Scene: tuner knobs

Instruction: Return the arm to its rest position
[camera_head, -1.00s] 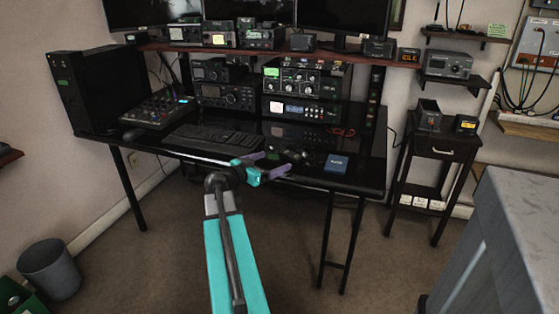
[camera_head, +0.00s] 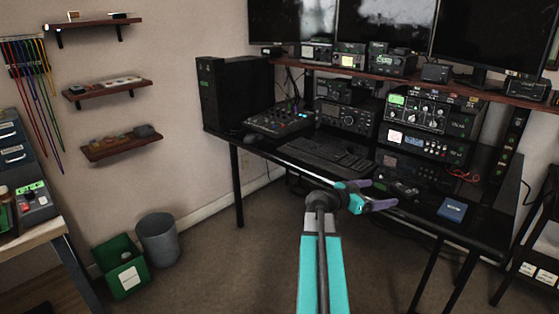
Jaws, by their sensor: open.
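My arm (camera_head: 321,262), teal and grey, reaches up from the bottom of the view toward the desk. My gripper (camera_head: 384,194) has purple fingers spread apart with nothing between them. It shows in front of the desk's front edge, below the keyboard (camera_head: 325,153) and to the left of the blue box (camera_head: 452,210). I cannot tell its exact height over the desk. The tuner with several knobs and a green display (camera_head: 432,110) stands on the desk, above another radio unit with a lit display (camera_head: 421,143).
The black desk (camera_head: 290,165) carries a mixer (camera_head: 279,119), a computer tower (camera_head: 235,92) and radios. Monitors stand on its upper shelf (camera_head: 400,73). A grey bin (camera_head: 158,240) and a green bin (camera_head: 122,268) stand at left. The floor (camera_head: 235,270) between them and my arm is clear.

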